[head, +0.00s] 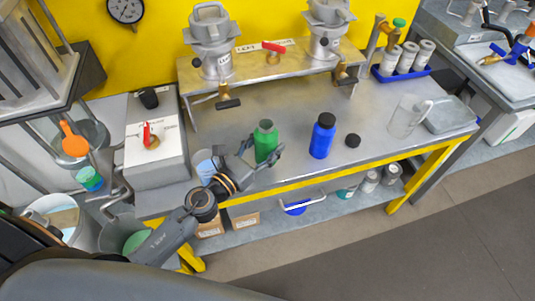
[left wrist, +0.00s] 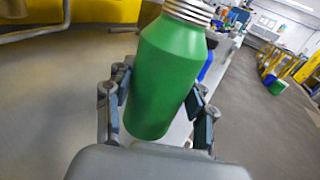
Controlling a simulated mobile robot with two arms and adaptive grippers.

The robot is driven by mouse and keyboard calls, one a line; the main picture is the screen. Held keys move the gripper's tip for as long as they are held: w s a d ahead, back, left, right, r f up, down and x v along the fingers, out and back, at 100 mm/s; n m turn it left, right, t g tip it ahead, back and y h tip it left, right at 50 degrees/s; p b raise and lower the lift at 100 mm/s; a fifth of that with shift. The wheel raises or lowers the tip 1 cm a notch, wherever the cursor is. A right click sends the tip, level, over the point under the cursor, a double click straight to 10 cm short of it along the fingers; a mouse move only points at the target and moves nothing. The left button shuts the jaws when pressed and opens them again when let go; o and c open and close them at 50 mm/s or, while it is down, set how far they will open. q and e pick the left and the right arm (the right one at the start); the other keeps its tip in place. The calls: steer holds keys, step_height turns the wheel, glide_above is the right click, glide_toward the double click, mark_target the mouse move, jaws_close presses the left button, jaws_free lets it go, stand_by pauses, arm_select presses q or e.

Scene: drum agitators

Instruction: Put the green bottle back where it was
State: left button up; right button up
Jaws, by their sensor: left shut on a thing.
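The green bottle (head: 265,141) is upright and uncapped at the front part of the steel bench. My left gripper (head: 263,151) is shut on its body, one finger on each side. In the left wrist view the green bottle (left wrist: 168,80) fills the middle, with a bare metal screw neck at its top, and the fingers of my left gripper (left wrist: 158,115) flank it. I cannot tell whether its base touches the bench. My right gripper is not in view.
A blue bottle (head: 322,136) with a black cap stands right of the green one, with a loose black cap (head: 352,140) beside it. A clear jug (head: 405,116) stands further right. A grey box with a red valve (head: 151,137) is at left.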

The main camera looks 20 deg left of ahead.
mark_target(267, 152)
arm_select(q)
steer(key=shift+w+f, duration=0.2)
steer(key=shift+f, duration=0.1)
step_height(267, 152, down, 3)
steer(key=b, duration=0.3)
steer(key=shift+w+d+f, duration=0.1)
steer(key=shift+w+f, duration=0.05)
steer(key=shift+f, duration=0.2)
steer(key=o, duration=1.1)
steer(key=shift+r, duration=0.15)
